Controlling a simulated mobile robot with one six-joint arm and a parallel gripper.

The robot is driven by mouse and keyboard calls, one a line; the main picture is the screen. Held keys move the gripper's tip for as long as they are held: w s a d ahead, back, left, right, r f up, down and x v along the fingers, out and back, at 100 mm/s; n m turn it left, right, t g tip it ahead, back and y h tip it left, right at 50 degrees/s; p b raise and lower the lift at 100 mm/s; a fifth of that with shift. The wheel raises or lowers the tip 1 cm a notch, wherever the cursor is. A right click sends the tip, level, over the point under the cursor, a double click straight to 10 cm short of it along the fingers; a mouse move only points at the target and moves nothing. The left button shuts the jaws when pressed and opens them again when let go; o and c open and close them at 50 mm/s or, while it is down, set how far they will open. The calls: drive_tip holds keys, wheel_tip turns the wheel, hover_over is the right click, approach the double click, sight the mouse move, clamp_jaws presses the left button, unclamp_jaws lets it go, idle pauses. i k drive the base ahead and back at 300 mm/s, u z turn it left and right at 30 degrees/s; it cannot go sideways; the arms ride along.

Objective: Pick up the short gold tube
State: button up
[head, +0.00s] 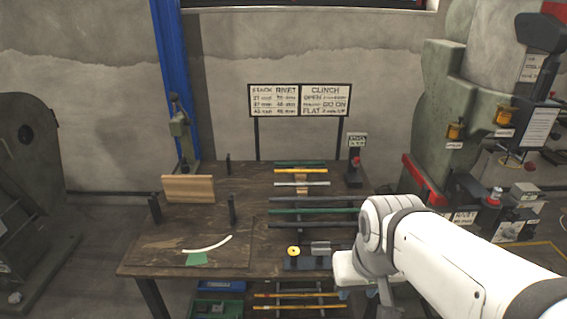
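A short gold tube (300,171) lies crosswise on the rack at the back of the wooden table (140,263), between a green tube (300,164) behind it and a pale silver tube (302,184) in front. Longer gold tubes (298,295) lie on a lower shelf under the table's front edge. My gripper (368,297) is low in the head view, at the front right of the table, well apart from the short gold tube. My own arm partly covers it, and its fingers are too unclear to tell open from shut.
Longer dark and green tubes (320,211) lie nearer on the rack. A small fixture with a yellow knob (293,251) stands at the table front. A wooden block (188,189), black posts (232,209) and a curved white strip (208,246) are left. A press (455,120) stands right.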

sight(300, 174)
drive_tip(key=z, duration=0.15)
drive_tip(key=i, duration=0.85)
drive_tip(key=u, duration=0.05)
